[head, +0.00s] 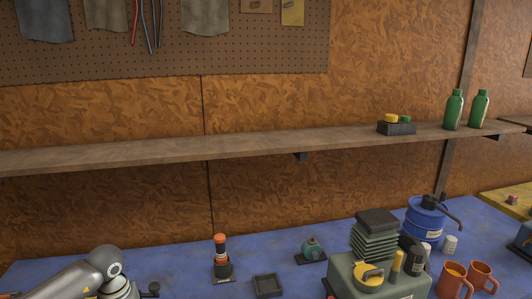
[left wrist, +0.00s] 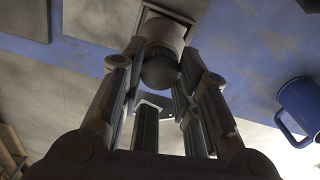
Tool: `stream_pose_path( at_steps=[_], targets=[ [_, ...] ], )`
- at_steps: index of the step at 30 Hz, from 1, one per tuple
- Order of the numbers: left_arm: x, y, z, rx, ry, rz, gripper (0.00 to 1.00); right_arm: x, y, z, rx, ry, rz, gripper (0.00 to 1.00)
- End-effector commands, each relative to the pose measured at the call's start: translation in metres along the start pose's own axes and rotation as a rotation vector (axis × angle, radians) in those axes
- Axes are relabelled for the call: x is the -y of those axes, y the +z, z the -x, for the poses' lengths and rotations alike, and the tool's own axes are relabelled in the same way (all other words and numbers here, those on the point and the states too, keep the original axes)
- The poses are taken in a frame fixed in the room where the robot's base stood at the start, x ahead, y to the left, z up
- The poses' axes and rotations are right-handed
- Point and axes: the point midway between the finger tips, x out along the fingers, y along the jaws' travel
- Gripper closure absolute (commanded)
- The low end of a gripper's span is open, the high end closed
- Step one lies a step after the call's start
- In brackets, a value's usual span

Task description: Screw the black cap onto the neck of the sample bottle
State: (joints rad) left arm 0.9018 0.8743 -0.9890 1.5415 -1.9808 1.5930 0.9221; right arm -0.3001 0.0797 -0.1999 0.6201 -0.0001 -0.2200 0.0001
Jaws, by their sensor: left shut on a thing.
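In the left wrist view, my left gripper (left wrist: 162,62) is shut on a dark, rounded piece that looks like the black cap (left wrist: 160,72). A pale cylinder (left wrist: 166,29), which appears to be the sample bottle, shows directly beyond the cap and in line with it. Its far end is at a square, dark-edged holder. I cannot tell whether the cap touches or sits on the neck, because the cap hides that part. In the head view, my left arm comes in at the bottom left and its gripper is out of frame. My right gripper is in neither view.
A blue mug (left wrist: 302,106) is at the right in the wrist view. A shelf (head: 250,142) runs behind.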

Motion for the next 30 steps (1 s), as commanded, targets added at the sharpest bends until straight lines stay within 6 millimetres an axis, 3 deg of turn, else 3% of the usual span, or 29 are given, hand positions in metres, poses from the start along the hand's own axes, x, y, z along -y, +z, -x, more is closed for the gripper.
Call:
stream_pose_path(
  at_steps=[9,23,30],
  targets=[
    [0.000,0.000,-0.002,0.001,0.000,-0.295,0.95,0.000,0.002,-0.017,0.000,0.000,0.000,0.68],
    [0.000,0.000,-0.001,0.001,0.000,-0.360,0.95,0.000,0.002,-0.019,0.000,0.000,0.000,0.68],
    [0.000,0.000,-0.003,0.001,0.000,-0.582,0.95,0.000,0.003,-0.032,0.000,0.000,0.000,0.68]
  ],
)
